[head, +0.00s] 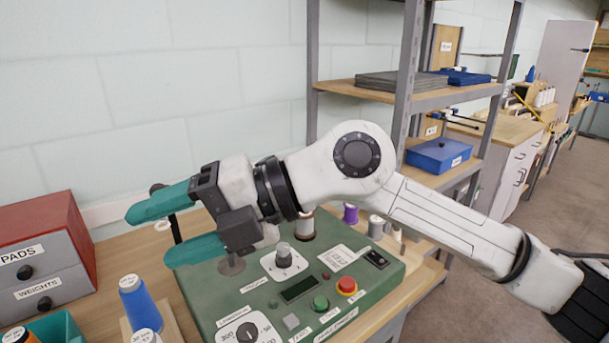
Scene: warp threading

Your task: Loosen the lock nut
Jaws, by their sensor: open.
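My gripper (151,235) has teal fingers, spread apart with nothing held between them. It hangs over the left back part of a green control box (213,308) on the wooden bench. A grey metal knob-like piece (284,256) stands on a white plate on the box's top, just right of the gripper. A round metal disc (231,266) lies on the box below the gripper, partly hidden by it. A thin dark post (176,230) shows between the fingers. I cannot tell which part is the lock nut.
A red button (346,286), a green button (320,303) and a dial (241,335) sit on the box's front. Thread spools, such as a blue one (137,303), stand around it. A drawer unit (45,262) is at left; metal shelving (405,85) stands behind right.

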